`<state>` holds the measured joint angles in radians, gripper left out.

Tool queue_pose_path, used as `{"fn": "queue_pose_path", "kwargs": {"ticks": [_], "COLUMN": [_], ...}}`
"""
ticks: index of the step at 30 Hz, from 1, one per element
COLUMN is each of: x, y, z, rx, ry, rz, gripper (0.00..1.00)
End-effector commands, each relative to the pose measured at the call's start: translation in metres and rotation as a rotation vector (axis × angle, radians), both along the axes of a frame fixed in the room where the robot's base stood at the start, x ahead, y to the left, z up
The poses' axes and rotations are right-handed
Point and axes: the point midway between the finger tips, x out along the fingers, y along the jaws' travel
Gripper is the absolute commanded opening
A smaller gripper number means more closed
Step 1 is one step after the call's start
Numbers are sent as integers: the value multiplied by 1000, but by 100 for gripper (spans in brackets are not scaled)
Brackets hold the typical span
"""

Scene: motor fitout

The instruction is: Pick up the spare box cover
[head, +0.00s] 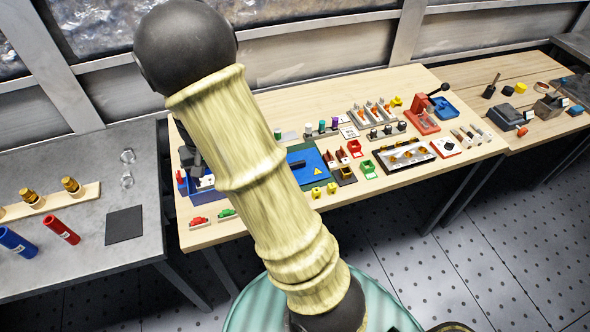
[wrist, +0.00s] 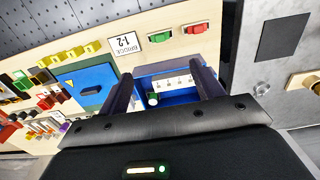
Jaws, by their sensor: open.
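A flat blue cover (head: 306,174) with a yellow warning triangle and a dark raised handle lies on the wooden bench, left of its middle. It looks like the box cover; no label confirms it is the spare. In the wrist view the blue cover (wrist: 92,104) lies left of my gripper, apart from it. My gripper (wrist: 162,72) is open and empty, with its fingers over an open blue box (wrist: 185,99) holding a white terminal strip. In the head view the blue box (head: 184,189) is at the bench's left end, and my arm hides part of the bench.
Red and green parts (wrist: 194,29) and a label card (wrist: 123,43) lie beside the box. Small yellow blocks (head: 317,192) sit in front of the cover. A grey table (head: 90,255) with cylinders stands left. Fixtures and small parts crowd the bench's right half.

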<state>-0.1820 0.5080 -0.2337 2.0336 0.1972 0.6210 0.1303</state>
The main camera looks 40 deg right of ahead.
Motion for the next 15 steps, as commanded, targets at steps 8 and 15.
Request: {"fn": "queue_pose_path", "kwargs": {"ticks": [8,15], "x": [-10,-63], "y": [0,-2], "z": [8,40], "rx": [5,9], "ry": [-15,-102], "rz": [18,126], "gripper": [66,66]}}
